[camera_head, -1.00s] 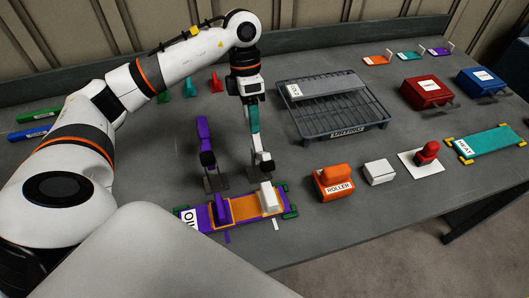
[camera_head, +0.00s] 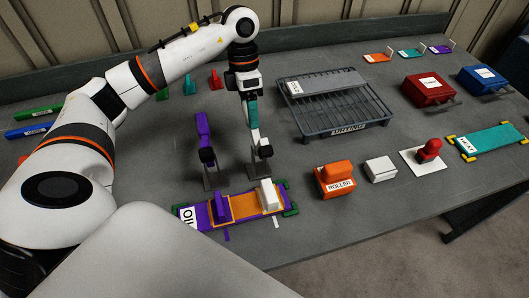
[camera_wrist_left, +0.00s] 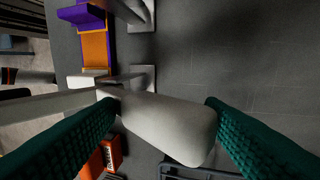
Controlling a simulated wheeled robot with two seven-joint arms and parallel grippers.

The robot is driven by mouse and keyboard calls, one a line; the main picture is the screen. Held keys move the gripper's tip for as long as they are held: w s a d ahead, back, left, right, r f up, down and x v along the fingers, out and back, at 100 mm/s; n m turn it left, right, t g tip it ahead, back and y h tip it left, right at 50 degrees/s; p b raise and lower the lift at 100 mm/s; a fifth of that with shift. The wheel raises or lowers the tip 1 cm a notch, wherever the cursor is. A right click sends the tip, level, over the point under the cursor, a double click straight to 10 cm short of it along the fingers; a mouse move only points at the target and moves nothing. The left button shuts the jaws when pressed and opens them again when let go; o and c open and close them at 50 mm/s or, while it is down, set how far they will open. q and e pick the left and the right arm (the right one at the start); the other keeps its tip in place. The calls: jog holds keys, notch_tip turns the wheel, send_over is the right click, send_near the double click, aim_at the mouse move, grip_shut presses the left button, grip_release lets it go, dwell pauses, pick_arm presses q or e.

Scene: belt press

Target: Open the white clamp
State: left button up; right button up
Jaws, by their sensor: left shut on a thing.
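The white clamp (camera_head: 255,137) stands behind the purple and orange belt assembly (camera_head: 243,206), on a dark metal base. Its handle rises upright, and a white block (camera_head: 268,192) lies on the right part of the orange strip. My left gripper (camera_head: 252,117), with teal fingers, comes down from above and is shut on the handle. In the left wrist view the white handle (camera_wrist_left: 165,125) lies between both teal fingers (camera_wrist_left: 160,120). A purple clamp (camera_head: 203,133) stands to the left with its handle upright. My right gripper is out of view.
An orange roller (camera_head: 336,179), a white block (camera_head: 380,169) and a red-handled stamp (camera_head: 429,151) are to the right. A dark rack (camera_head: 345,122) stands behind them. Red (camera_head: 428,90) and blue (camera_head: 484,80) boxes stand farther right.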

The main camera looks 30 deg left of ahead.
pick_arm(q)
jog(key=shift+s+f, duration=0.1)
jog(key=shift+f, duration=0.1)
jog(key=shift+c, duration=0.2)
jog(key=shift+r+p, duration=0.45)
jog(key=shift+r, duration=0.05)
jog(key=shift+c, duration=0.2)
jog(key=shift+p+v, duration=0.5)
jog(key=shift+v, duration=0.4)
jog(key=shift+c, duration=0.4)
jog(key=shift+p+v, duration=0.85)
jog(key=shift+v, duration=0.5)
jog(key=shift+p+v, duration=0.55)
jog(key=shift+v, duration=0.35)
jog(key=shift+f, duration=0.1)
